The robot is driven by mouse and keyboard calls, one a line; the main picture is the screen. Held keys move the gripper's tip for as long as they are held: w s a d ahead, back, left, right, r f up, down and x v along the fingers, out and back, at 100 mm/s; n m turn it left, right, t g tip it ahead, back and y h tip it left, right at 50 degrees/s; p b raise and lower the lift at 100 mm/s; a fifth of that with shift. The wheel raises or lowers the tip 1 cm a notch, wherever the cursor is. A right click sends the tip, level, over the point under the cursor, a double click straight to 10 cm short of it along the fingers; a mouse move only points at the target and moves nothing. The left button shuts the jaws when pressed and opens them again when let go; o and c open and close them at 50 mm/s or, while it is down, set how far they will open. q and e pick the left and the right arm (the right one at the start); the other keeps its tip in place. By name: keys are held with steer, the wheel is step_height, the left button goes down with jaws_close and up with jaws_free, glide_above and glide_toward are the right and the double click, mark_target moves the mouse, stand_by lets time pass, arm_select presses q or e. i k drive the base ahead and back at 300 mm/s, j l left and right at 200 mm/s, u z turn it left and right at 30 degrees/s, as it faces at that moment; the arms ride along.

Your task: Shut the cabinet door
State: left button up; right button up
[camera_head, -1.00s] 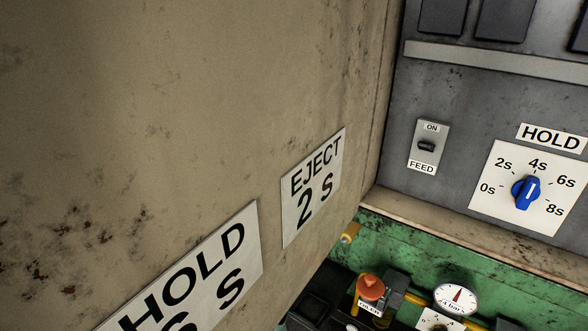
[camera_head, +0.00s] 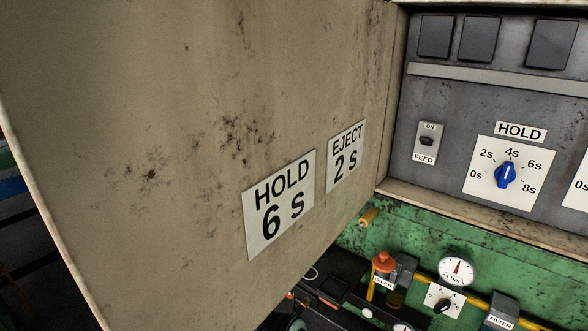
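The cabinet door (camera_head: 150,120) is a beige, stained panel standing open on the left, filling much of the head view. It is joined at its right edge to the cabinet and swings out toward me. White labels on it read "HOLD 6 s" (camera_head: 280,206) and "EJECT 2 s" (camera_head: 346,157). The open cabinet interior (camera_head: 460,110) is a grey panel on the right, with a beige lower sill (camera_head: 480,218). Neither of my grippers shows in this view.
Inside the cabinet are a FEED switch (camera_head: 427,142) and a blue HOLD knob (camera_head: 505,174) pointing near 4 s. Below are a green machine body (camera_head: 440,232), a pressure gauge (camera_head: 457,269), an orange-red knob (camera_head: 384,262) and yellow piping. Dark floor shows at the far left.

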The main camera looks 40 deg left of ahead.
mark_target(187, 164)
steer(key=k+j+z, duration=0.15)
steer(key=k+j, duration=0.55)
steer(key=j+z, duration=0.1)
steer(key=j, duration=1)
